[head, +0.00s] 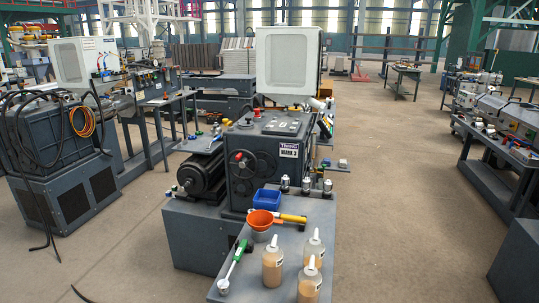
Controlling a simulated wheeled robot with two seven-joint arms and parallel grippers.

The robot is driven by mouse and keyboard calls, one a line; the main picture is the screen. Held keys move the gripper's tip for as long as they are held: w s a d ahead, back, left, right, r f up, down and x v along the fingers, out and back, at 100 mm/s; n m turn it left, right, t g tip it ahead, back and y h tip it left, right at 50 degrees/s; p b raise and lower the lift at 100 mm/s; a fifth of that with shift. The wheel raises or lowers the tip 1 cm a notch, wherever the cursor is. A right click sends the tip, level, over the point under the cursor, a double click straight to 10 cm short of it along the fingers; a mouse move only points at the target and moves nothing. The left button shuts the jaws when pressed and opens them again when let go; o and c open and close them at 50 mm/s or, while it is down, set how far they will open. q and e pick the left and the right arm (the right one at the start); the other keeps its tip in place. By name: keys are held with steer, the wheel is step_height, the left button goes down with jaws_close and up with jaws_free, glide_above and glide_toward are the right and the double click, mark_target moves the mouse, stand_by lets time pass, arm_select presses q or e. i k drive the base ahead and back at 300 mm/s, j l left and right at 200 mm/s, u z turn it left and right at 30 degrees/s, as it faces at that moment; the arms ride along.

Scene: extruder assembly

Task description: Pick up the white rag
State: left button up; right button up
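I cannot make out a white rag in the head view. The nearest bench (285,250) stands in front of me, joined to a dark grey machine labelled "MARK 3" (266,158). A small side shelf (335,168) on the machine's right carries small pale and green items, too small to tell apart. Neither of my grippers shows in this view.
The bench holds several bottles (272,262), an orange funnel (260,221), a blue bin (267,200) and a green-handled tool (237,255). A grey cabinet with cables (66,160) stands left. Floor (410,200) is clear to the right, up to another workbench (495,150).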

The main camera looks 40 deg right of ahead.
mark_target(342, 163)
steer(key=z, duration=1.7)
steer(key=i+l+u, duration=0.25)
steer(key=i, duration=0.25)
steer(key=i+l+u, duration=0.25)
steer(key=i+l, duration=0.2)
steer(key=i+l+u, duration=0.3)
steer(key=l, duration=0.3)
steer(key=i+l+u, duration=0.25)
steer(key=i+l, duration=0.35)
steer(key=l, duration=0.3)
steer(key=i+l+u, duration=0.15)
steer(key=l, duration=0.25)
steer(key=i+l, duration=0.1)
steer(key=l, duration=0.3)
